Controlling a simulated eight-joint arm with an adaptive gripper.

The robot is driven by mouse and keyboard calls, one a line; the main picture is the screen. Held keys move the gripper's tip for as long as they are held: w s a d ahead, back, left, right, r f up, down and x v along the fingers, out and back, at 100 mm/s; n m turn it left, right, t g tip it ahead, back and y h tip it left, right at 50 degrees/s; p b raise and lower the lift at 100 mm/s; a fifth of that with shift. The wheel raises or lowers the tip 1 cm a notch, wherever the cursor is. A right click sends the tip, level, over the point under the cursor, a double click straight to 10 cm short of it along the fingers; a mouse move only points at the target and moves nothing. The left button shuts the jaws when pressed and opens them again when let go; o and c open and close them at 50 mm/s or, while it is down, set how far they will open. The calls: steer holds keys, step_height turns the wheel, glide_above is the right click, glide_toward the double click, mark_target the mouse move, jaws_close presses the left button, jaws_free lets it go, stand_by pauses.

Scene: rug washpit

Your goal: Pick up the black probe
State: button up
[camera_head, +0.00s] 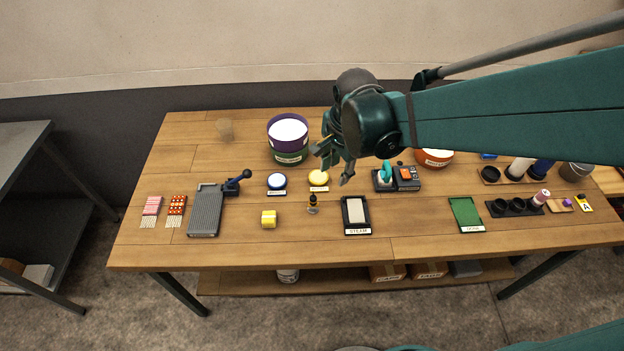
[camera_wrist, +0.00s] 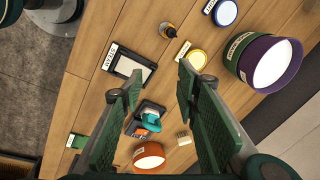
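I cannot single out a black probe with certainty. A small dark upright piece with an amber base (camera_head: 313,205) stands near the table's middle; it also shows at the top of the wrist view (camera_wrist: 168,31). A black-based device with a teal handle and an orange part (camera_head: 408,178) sits to its right, and shows between my fingers in the wrist view (camera_wrist: 148,118). My gripper (camera_head: 332,178) is above the table, left of that device in the head view. Its two green padded fingers (camera_wrist: 160,92) are wide apart, with nothing held.
A purple-and-green tub (camera_head: 289,155), an orange tub (camera_head: 435,158) and blue (camera_head: 277,181) and yellow (camera_head: 318,178) round dishes stand nearby. A labelled black tray (camera_head: 356,228) and green pad (camera_head: 466,213) lie in front. A grey ribbed board (camera_head: 206,211) is left. Bare wood separates them.

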mark_target(313, 197)
steer(key=w+a+f+m, duration=0.1)
steer(key=a+f, duration=0.1)
steer(key=f, duration=0.1)
steer(key=a+f+m+g, duration=0.1)
steer(key=a+f+m, duration=0.1)
steer(key=f, duration=0.2)
steer(key=w+a+f+m+g, duration=0.1)
steer(key=a+f+m, duration=0.1)
steer(key=f, duration=0.1)
steer(key=shift+w+a+f, duration=0.15)
steer(key=shift+w+a, duration=0.1)
steer(key=shift+w, duration=0.1)
steer(key=shift+f, duration=0.15)
steer(key=shift+f+b, duration=0.35)
steer(key=shift+f, duration=0.8)
steer(key=shift+f, duration=0.1)
steer(key=shift+s+f+b, duration=0.1)
steer(key=shift+f+b, duration=0.2)
steer(key=shift+f, duration=2.25)
jaws_close()
